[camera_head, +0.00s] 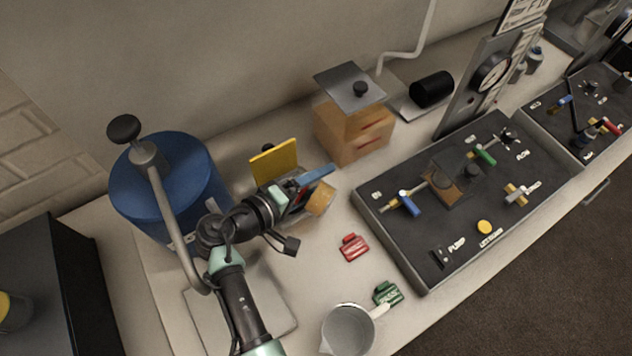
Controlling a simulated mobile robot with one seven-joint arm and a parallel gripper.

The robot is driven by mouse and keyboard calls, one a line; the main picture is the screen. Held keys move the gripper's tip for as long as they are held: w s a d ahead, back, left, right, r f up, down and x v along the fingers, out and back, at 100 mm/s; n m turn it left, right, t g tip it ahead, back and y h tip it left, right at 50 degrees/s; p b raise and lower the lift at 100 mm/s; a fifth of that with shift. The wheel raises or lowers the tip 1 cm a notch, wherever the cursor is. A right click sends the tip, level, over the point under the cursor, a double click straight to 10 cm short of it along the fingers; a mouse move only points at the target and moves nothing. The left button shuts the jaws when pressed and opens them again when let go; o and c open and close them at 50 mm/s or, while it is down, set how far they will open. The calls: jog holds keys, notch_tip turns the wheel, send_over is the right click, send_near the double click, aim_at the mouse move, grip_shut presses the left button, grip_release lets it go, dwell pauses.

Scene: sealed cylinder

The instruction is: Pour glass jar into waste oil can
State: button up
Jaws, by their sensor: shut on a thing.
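My gripper (292,182), with a yellow plate and a blue plate on its sides, is over the middle of the bench and shut on an amber object. This object (320,199), which I take to be the glass jar, shows only partly below the blue plate; the rest is hidden by my gripper. Its tilt and filling cannot be told. A blue drum (165,180), likely the waste oil can, stands at the left, behind and left of my gripper and apart from the held object. My arm hides its lower right side.
A bent grey lever (172,215) with a black knob rises before the drum. An amber box with a grey lid (350,87) stands behind my gripper. A black valve panel (400,240) fills the right.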

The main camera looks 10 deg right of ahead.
jog(key=shift+h, duration=0.3)
jog(key=shift+w+r+n, duration=0.1)
jog(key=shift+r+n, duration=0.05)
jog(key=shift+n, duration=0.25)
dwell(1.2)
jog(key=shift+a+r+n+g+h, duration=0.15)
jog(key=shift+r+n+g+h, duration=0.15)
jog(key=shift+n+h, duration=0.2)
dwell(0.8)
jog(key=shift+n, duration=0.3)
dwell(0.4)
jog(key=shift+h+b, duration=0.45)
jog(key=shift+h, duration=0.05)
jog(key=shift+s+r+n+h, duration=0.2)
jog(key=shift+n+h, duration=0.1)
jog(key=shift+n, duration=0.4)
dwell(0.5)
jog(key=shift+s+r+n+h+b, duration=0.2)
jog(key=shift+n+h+b, duration=0.4)
jog(key=shift+n, duration=0.3)
